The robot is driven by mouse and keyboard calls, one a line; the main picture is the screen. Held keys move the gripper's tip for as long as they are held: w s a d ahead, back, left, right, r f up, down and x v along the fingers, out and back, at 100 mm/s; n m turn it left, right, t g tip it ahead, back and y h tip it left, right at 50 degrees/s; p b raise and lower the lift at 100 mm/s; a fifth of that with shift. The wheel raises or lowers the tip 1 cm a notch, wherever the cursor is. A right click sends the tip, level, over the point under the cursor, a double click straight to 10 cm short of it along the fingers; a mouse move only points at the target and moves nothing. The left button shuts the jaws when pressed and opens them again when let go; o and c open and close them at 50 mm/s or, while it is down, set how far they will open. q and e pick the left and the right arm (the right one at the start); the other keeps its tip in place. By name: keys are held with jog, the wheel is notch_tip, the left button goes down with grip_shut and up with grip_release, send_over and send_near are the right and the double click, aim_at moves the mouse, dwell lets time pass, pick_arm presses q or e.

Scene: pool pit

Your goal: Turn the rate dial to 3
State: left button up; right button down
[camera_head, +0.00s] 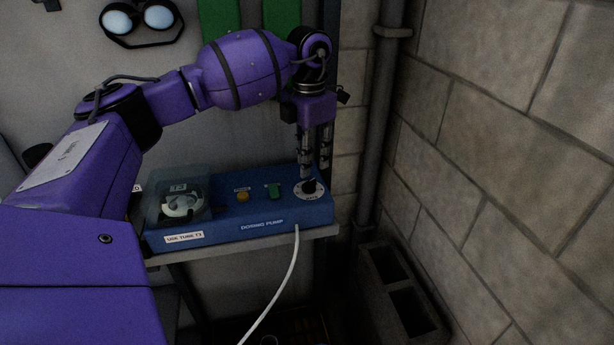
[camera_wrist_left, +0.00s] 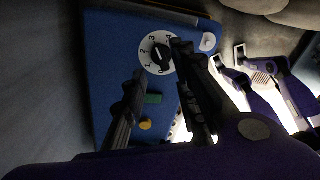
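The rate dial (camera_head: 311,195) is a black knob on a white numbered plate at the right end of the blue dosing pump (camera_head: 225,215). It shows larger in the left wrist view (camera_wrist_left: 160,57), with digits around it. I cannot tell for sure which digit its pointer faces. My left gripper (camera_head: 313,172) points down just above the dial. In the left wrist view its two fingers (camera_wrist_left: 158,60) are spread, one on each side of the knob, with gaps showing. It looks open and empty. My right gripper is not seen.
A green switch (camera_head: 273,191), yellow button (camera_head: 243,196) and clear-covered pump head (camera_head: 180,203) share the pump's top. The pump sits on a shelf (camera_head: 240,243). A pipe (camera_head: 375,120) and block wall (camera_head: 500,120) stand close right. A white tube (camera_head: 280,290) hangs in front.

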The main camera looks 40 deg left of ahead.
aim_at(308, 181)
pick_arm(q)
notch_tip(308, 181, down, 6)
jog(key=shift+r, duration=0.15)
